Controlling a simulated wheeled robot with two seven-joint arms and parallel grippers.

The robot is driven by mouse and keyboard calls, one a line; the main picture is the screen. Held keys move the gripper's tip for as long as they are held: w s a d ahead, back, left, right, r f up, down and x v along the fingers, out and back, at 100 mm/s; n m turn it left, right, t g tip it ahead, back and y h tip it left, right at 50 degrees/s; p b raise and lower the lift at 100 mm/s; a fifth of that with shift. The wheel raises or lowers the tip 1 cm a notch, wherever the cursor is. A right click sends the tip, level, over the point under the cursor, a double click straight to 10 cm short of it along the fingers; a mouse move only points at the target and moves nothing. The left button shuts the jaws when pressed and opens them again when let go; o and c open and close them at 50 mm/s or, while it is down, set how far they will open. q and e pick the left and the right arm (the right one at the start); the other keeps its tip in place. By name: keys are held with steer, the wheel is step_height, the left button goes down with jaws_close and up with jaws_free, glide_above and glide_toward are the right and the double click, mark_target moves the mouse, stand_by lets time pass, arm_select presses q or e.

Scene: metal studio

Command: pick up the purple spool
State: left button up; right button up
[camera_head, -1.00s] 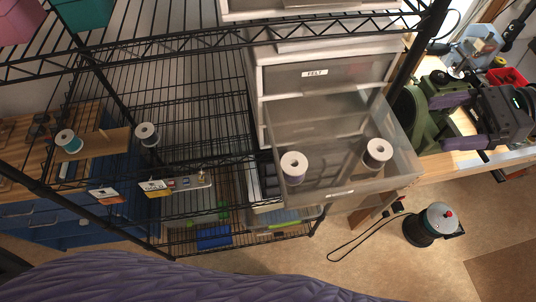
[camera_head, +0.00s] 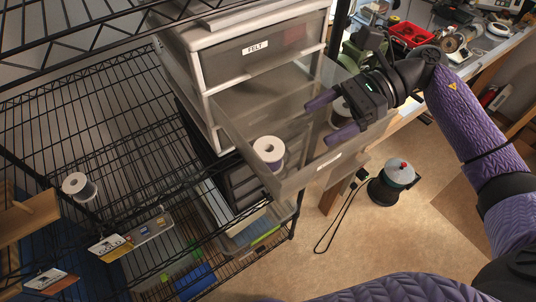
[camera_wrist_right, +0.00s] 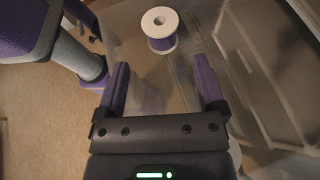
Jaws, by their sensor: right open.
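The purple spool (camera_head: 268,154), with white ends and purple thread, stands upright in the open clear drawer (camera_head: 238,130), near its left side. My right gripper (camera_head: 320,122) is over the right part of the drawer, open and empty, with its fingers pointing left toward the spool. In the right wrist view the purple spool (camera_wrist_right: 161,32) lies beyond and between the two open fingertips (camera_wrist_right: 161,66), apart from them. A second spool (camera_head: 337,112) is in the drawer's right part, partly hidden behind the gripper. My left gripper is not in view.
The drawer belongs to a white unit labelled FELT (camera_head: 255,47) on a black wire rack. Another spool (camera_head: 78,186) stands on the rack at left. A workbench with a red bin (camera_head: 412,35) is at back right. A round canister (camera_head: 392,182) stands on the floor.

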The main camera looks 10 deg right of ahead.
mark_target(264, 151)
steer(key=p+x, duration=0.2)
steer(key=x, duration=0.2)
steer(key=p+x, duration=0.2)
steer(key=x, duration=0.3)
steer(key=shift+a+r, duration=0.1)
steer(key=shift+r, duration=0.1)
steer(key=shift+a+f, duration=0.15)
steer(key=shift+c, duration=0.5)
steer(key=c, duration=0.9)
